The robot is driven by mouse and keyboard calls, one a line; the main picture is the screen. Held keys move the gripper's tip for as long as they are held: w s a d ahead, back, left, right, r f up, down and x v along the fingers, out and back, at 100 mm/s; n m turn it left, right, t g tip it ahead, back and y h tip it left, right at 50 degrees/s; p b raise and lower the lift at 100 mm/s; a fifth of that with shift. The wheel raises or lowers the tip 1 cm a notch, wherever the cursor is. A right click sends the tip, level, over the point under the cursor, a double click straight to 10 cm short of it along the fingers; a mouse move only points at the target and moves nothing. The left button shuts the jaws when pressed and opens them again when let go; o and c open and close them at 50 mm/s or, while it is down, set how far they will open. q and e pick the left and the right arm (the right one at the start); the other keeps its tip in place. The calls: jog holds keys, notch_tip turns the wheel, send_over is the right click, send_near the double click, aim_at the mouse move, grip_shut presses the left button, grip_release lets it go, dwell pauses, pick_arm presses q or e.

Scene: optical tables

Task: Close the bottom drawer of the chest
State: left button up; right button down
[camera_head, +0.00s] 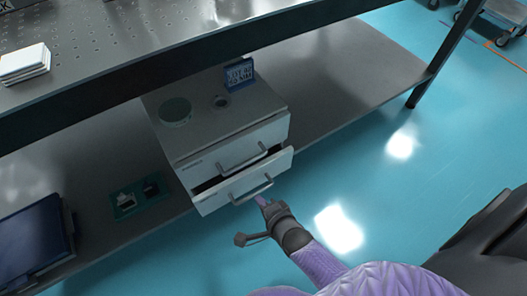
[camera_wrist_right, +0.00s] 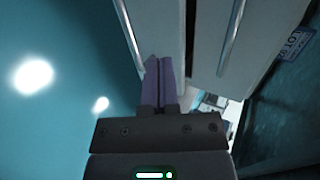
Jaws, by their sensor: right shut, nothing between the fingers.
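The chest (camera_head: 190,140) is a small grey-white unit with two drawers, standing on the lower shelf of the optical table. Its bottom drawer (camera_head: 212,202) is pulled partly out, with a dark gap above its front. A bar handle (camera_head: 253,190) is on that front. The top drawer (camera_head: 272,134) looks closed. My right gripper (camera_head: 261,201) is shut and empty, its fingertips close to the bottom drawer's front near the handle. In the right wrist view the purple fingers (camera_wrist_right: 158,82) are together beside the drawer front (camera_wrist_right: 160,30); contact is unclear. My left gripper is out of view.
A round dark green disc (camera_head: 175,110), a small ring (camera_head: 221,101) and a blue label sign (camera_head: 240,74) are on the chest top. The tabletop edge (camera_head: 190,65) overhangs it. A monitor (camera_head: 32,237) stands at left. The blue floor (camera_head: 400,180) in front is clear.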

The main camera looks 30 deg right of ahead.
jog(key=p+v, duration=0.2)
jog(key=v, duration=0.3)
jog(key=m+b, duration=0.4)
jog(key=m, duration=1.4)
send_near(228, 187)
jog(key=b+x, duration=0.2)
jog(key=x, duration=0.1)
jog(key=b+x, duration=0.2)
jog(key=x, duration=0.1)
jog(key=shift+s+f, duration=0.2)
jog(key=shift+f, duration=0.1)
jog(key=shift+w+b, duration=0.3)
jog(key=shift+w, duration=0.35)
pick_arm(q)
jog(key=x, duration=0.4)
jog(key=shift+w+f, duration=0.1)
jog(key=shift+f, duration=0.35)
